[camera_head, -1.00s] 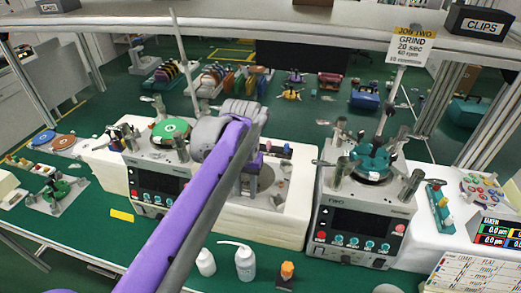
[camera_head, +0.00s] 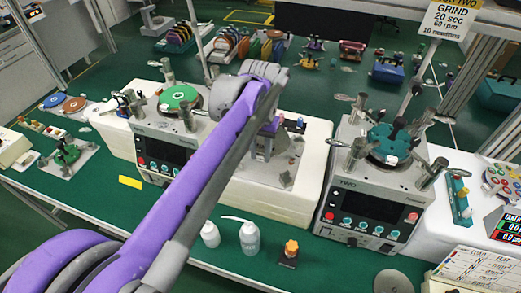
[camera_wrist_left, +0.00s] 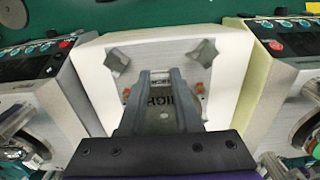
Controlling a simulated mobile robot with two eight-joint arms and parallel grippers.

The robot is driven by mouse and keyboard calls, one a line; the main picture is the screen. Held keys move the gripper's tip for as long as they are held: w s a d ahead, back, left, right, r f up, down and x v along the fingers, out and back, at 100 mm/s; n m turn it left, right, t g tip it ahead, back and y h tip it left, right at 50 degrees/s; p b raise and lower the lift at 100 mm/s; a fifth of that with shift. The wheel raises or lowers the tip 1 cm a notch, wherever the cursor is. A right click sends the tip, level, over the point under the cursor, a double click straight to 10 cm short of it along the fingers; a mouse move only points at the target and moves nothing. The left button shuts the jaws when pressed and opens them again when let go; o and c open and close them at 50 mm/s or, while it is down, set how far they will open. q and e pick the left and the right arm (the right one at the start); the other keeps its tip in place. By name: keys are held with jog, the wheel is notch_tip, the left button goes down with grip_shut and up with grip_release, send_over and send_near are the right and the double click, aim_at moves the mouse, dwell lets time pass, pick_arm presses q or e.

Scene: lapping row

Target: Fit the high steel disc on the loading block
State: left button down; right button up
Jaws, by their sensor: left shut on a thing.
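My left gripper (camera_head: 264,146) is over the middle white stand, between the two grinding machines. In the left wrist view its grey fingers (camera_wrist_left: 164,78) are close together, with a grey piece that I take for the high steel disc; the fingers hide most of it. Beneath is a pale metal plate, which I take for the loading block (camera_wrist_left: 185,58). It has two grey corner posts, orange pegs and dark lettering like "HIGH" seen between the fingers. In the head view a grey post (camera_head: 287,180) shows right of the gripper. I cannot tell whether disc and block touch. My right gripper is out of view.
Machines with a green disc (camera_head: 179,98) and a teal disc (camera_head: 388,142) flank the stand, with upright clamp handles. Two white bottles, one here (camera_head: 250,238), and an orange-topped item (camera_head: 290,252) stand in front. A grey round thing (camera_head: 393,282) is at the bottom edge.

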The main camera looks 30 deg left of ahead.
aim_at(260, 160)
pick_arm(q)
jog(key=shift+f+b, duration=1.15)
jog(key=shift+f, duration=1.25)
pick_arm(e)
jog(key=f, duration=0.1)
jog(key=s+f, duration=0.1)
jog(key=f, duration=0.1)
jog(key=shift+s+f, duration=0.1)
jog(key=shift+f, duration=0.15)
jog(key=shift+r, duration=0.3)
pick_arm(q)
jog(key=shift+f+b, duration=0.4)
jog(key=shift+f, duration=0.7)
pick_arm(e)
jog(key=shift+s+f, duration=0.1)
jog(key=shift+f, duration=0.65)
pick_arm(q)
jog(key=c, duration=0.5)
grip_release()
notch_tip(260, 160, up, 11)
jog(key=shift+f+p, duration=0.1)
jog(key=shift+p, duration=0.35)
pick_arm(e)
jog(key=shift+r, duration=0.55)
